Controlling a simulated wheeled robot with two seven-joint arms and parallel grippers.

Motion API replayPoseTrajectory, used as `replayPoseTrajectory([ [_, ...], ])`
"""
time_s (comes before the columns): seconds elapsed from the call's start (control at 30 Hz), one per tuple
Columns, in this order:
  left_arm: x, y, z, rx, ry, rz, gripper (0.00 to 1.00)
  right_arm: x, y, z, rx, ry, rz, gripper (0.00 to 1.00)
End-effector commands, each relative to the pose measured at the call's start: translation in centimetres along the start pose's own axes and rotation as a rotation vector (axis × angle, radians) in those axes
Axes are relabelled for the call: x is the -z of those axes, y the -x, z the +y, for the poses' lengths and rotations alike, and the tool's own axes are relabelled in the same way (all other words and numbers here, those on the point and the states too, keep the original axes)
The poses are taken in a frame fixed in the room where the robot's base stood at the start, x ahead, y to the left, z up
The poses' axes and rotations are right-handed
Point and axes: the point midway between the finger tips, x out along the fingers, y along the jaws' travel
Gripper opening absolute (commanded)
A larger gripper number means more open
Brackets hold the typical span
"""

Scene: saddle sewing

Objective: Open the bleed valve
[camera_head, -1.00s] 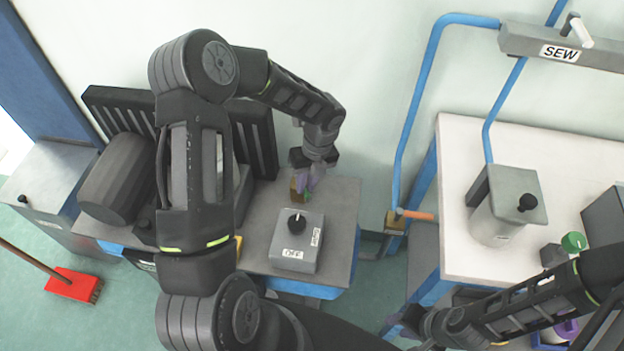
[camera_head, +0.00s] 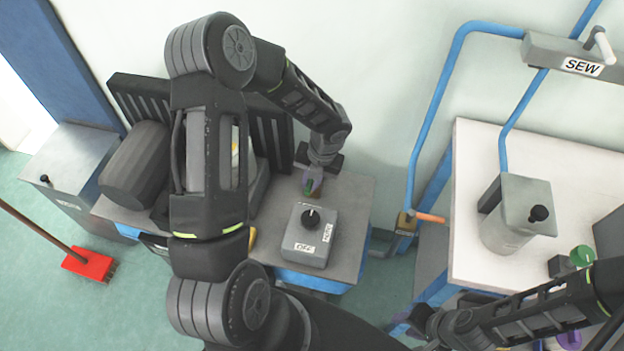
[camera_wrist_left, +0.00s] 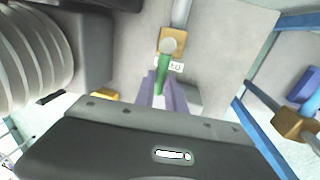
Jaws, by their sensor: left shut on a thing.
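The bleed valve is a small brass block (camera_wrist_left: 172,42) with a green lever (camera_wrist_left: 162,76) and a label beside it in the left wrist view. In the head view, my left gripper (camera_head: 313,180) is over the back of the grey bench. My right gripper (camera_head: 402,324) is low at the bottom, dark and partly hidden, so its opening is unclear.
A grey box with a black knob (camera_head: 311,219) and an OFF label stands just in front of the valve. A black motor (camera_head: 136,166) is to the left. A white table (camera_head: 476,232) with a grey canister (camera_head: 510,228) is at right. Another brass valve with an orange lever (camera_head: 430,218) sits between.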

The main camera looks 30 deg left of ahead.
Motion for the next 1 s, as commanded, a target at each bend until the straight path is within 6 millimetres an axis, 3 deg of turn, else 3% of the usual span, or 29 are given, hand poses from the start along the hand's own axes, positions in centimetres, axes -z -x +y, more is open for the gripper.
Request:
replayPoseTrajectory([
  [0.27, -0.1, 0.0, 0.1, -0.001, -0.003, -0.002, 0.0, 0.0, 0.0, 0.0, 0.0, 0.0, 0.0, 0.36],
  [0.3, -0.1, 0.0, 0.1, -0.001, -0.003, -0.002, 0.18, 0.0, 0.0, 0.0, 0.0, 0.0, 0.0, 0.36],
  [0.53, -0.1, 0.0, 0.0, -0.001, -0.002, -0.001, 0.36, 0.0, 0.0, 0.0, 0.0, 0.0, 0.0, 0.36],
  [0.83, -0.1, 0.2, 0.0, -0.001, -0.001, -0.001, 0.37, 0.0, 0.0, 0.0, 0.0, 0.0, 0.0, 0.36],
  [1.0, -0.1, 1.6, 0.0, -0.001, -0.001, -0.004, 0.37, 0.0, -0.1, 0.0, 0.0, 0.0, 0.0, 0.36],
])
